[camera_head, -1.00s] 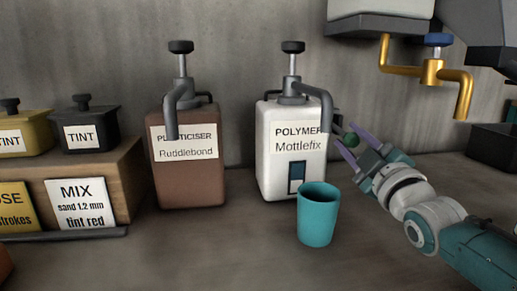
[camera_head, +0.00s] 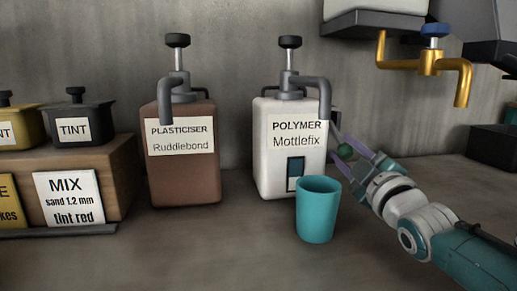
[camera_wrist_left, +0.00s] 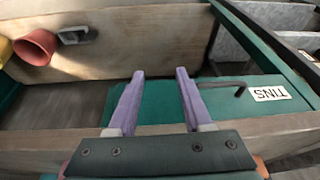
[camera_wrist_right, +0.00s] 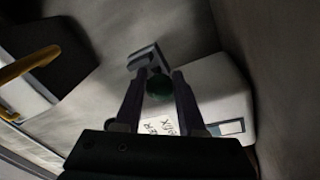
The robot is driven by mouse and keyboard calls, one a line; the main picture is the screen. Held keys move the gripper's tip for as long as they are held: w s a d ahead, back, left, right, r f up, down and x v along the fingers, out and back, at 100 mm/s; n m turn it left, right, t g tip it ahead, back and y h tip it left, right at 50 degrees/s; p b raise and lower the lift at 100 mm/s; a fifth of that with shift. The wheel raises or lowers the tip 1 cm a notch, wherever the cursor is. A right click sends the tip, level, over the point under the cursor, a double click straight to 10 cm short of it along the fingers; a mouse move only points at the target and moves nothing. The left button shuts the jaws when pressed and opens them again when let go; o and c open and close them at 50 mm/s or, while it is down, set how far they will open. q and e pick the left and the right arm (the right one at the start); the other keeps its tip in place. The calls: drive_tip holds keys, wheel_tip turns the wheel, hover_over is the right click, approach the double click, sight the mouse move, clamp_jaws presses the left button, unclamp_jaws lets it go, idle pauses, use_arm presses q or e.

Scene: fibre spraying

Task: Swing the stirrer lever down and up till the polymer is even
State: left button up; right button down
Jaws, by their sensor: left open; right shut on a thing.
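The white polymer container (camera_head: 265,150), labelled Mottlefix, stands on the counter with a pump and a dark sight window (camera_head: 295,173) on its front. Its green lever knob (camera_head: 345,151) sticks out at the right side. My right gripper (camera_head: 346,156) is shut on this knob, its purple fingers either side of it. In the right wrist view the knob (camera_wrist_right: 158,87) sits between the fingertips, with the container behind. The window is too small to judge how even the polymer is. My left gripper (camera_wrist_left: 158,75) is open and empty, seen only in the left wrist view.
A teal cup (camera_head: 317,215) stands close in front of the polymer container. The brown plasticiser container (camera_head: 183,180) is to its left. A gold tap (camera_head: 428,63) hangs above my right arm. A green surface labelled TINS (camera_wrist_left: 235,105) lies below my left gripper.

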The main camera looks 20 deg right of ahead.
drive_tip(key=shift+f, duration=0.2)
drive_tip(key=c, duration=0.9)
unclamp_jaws()
drive_tip(key=o, duration=0.4)
drive_tip(key=shift+r, duration=0.15)
drive_tip(key=shift+a, duration=0.1)
drive_tip(key=shift+s, duration=0.35)
drive_tip(key=p+v, duration=0.2)
drive_tip(key=v, duration=0.4)
drive_tip(key=shift+s+a, duration=0.15)
drive_tip(key=shift+s, duration=0.2)
